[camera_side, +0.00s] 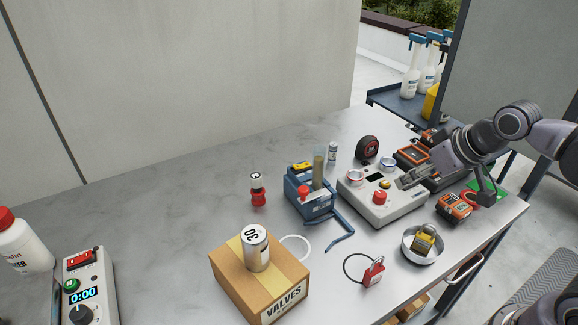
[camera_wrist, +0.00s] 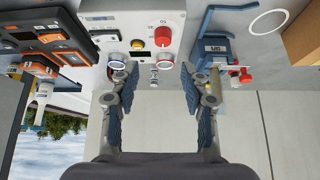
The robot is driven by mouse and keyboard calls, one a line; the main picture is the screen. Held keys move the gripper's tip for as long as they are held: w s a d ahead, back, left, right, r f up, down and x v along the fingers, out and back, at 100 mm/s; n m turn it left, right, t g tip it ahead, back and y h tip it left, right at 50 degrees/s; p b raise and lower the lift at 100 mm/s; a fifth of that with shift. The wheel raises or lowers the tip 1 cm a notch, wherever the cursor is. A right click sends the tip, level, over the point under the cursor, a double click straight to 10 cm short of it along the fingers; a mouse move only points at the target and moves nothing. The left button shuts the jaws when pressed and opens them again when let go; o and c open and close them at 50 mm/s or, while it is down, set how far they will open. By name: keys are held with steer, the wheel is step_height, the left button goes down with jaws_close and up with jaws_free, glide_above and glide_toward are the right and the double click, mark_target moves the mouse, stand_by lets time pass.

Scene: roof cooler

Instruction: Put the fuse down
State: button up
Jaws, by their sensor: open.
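The control box (camera_wrist: 190,12) there shows a red knob (camera_wrist: 164,36), a yellow button (camera_wrist: 137,44), a blue-ringed dial (camera_wrist: 116,60) and a red-ringed dial (camera_wrist: 168,65). A small pale piece (camera_wrist: 153,76) shows between the fingers near the box edge; I cannot tell whether it is the fuse. No fuse is clearly identifiable in the side view.
A blue caddy (camera_side: 309,206) stands left of the box. A tape measure (camera_side: 367,149) is behind it. Orange devices (camera_side: 455,207) lie at the right. A bowl (camera_side: 410,255) with a yellow padlock and a red padlock (camera_side: 373,273) are in front. The bench's left middle is clear.

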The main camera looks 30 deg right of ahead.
steer(key=shift+s+a+f, duration=0.1)
steer(key=shift+s+f, duration=0.45)
steer(key=shift+s, duration=0.3)
steer(key=shift+s+f, duration=0.55)
steer(key=shift+s, duration=0.25)
